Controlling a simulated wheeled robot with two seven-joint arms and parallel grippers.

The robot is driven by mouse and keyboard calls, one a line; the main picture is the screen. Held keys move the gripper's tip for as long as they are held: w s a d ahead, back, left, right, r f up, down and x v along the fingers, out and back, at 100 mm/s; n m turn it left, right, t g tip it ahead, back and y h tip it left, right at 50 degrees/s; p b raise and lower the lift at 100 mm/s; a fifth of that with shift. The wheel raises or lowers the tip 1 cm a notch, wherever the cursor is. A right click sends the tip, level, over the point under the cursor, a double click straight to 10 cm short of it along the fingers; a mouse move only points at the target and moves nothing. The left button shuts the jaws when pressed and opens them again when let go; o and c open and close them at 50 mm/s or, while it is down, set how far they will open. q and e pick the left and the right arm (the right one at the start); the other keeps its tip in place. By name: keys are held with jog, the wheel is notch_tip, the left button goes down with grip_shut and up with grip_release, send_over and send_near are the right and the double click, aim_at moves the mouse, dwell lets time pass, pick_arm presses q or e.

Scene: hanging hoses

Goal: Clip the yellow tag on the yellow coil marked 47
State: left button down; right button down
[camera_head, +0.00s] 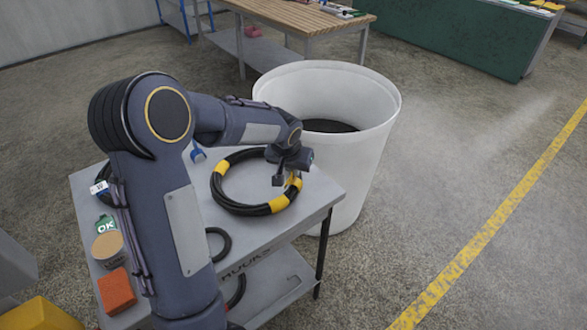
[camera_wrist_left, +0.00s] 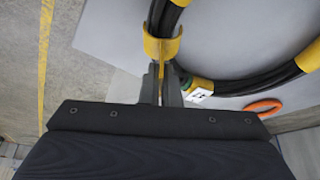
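The yellow coil is a black hose ring with yellow bands (camera_head: 232,205), lying on the grey cart top. It shows in the left wrist view (camera_wrist_left: 240,84), with a white marked label (camera_wrist_left: 199,96) beside it; I cannot read the number clearly. My left gripper (camera_head: 278,179) is at the coil's right side. In the left wrist view its fingers (camera_wrist_left: 161,80) are close together on the thin stem of the yellow tag (camera_wrist_left: 161,48). The tag's curved part lies across the hose; whether it grips all round is hidden. My right gripper is not in view.
The cart (camera_head: 320,190) also bears a small black ring (camera_head: 218,243), an orange block (camera_head: 117,291), a tan disc (camera_head: 108,248) and a green OK piece (camera_head: 105,225). An orange ring (camera_wrist_left: 263,106) shows in the wrist view. A white bin (camera_head: 365,130) stands close behind.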

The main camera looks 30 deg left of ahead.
pick_arm(q)
jog(key=shift+f+b, duration=0.45)
jog(key=shift+f, duration=0.15)
jog(key=c, duration=1.6)
grip_release()
jog(key=s+d+r+h+p, duration=0.1)
jog(key=s+d+r, duration=0.2)
jog(key=s+r, duration=0.45)
jog(key=s+d+r+h+p, duration=0.15)
jog(key=s+r, duration=0.35)
jog(key=s, duration=0.5)
jog(key=s+d, duration=0.2)
jog(key=s, duration=0.2)
jog(key=s+d+f+h, duration=0.1)
jog(key=s+d, duration=0.1)
jog(key=s, duration=0.1)
jog(key=s+d+t+h, duration=0.1)
jog(key=s+d, duration=0.2)
jog(key=s, duration=0.1)
jog(key=shift+s+f+m, duration=0.3)
jog(key=shift+f, duration=0.05)
